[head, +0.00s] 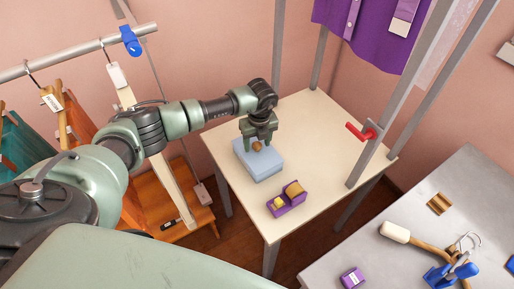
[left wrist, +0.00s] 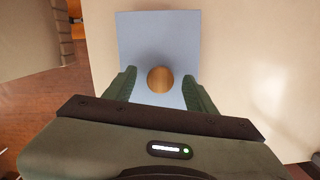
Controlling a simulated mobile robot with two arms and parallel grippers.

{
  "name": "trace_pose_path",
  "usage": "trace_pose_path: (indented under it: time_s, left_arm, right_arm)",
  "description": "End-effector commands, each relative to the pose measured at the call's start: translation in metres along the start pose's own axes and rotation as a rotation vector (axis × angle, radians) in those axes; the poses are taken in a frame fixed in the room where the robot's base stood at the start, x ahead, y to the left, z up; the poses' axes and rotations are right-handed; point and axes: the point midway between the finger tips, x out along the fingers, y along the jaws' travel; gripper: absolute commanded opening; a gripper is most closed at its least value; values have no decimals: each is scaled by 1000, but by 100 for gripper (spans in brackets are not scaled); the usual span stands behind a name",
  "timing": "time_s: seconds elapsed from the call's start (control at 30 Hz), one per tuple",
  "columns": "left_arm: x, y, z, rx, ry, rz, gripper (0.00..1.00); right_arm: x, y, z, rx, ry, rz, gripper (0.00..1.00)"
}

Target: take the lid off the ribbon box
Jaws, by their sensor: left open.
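The ribbon box is a light blue box (head: 263,168) with a flat lid on the cream table. A round brown wooden knob (head: 257,146) sits on top of the lid. My left gripper (head: 258,145) is over the box, pointing down. In the left wrist view its open fingers (left wrist: 159,92) stand on either side of the knob (left wrist: 160,79), with gaps between. The blue lid (left wrist: 158,30) fills the area around the knob. My right gripper is in neither view.
On the cream table (head: 318,135), a purple tray (head: 287,209) with yellowish items stands in front of the box. A grey table (head: 420,215) with tools is at right. Clothes hang at left.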

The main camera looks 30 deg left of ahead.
Motion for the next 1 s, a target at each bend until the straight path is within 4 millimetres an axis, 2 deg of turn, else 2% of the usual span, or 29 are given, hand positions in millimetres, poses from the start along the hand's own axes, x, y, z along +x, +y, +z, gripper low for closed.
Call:
trace_pose_path:
  time_s: [0.23, 0.43, 0.77, 1.0]
  left_arm:
    - [2, 0, 0, 1, -1, -1, 56]
    - [2, 0, 0, 0, 0, -1, 0]
    - [0, 0, 0, 0, -1, -2, 0]
    - [-20, -1, 4, 0, -3, -4, 0]
  right_arm:
    - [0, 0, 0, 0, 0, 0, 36]
    - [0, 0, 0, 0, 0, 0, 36]
    - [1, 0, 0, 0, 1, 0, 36]
    - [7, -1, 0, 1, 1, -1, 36]
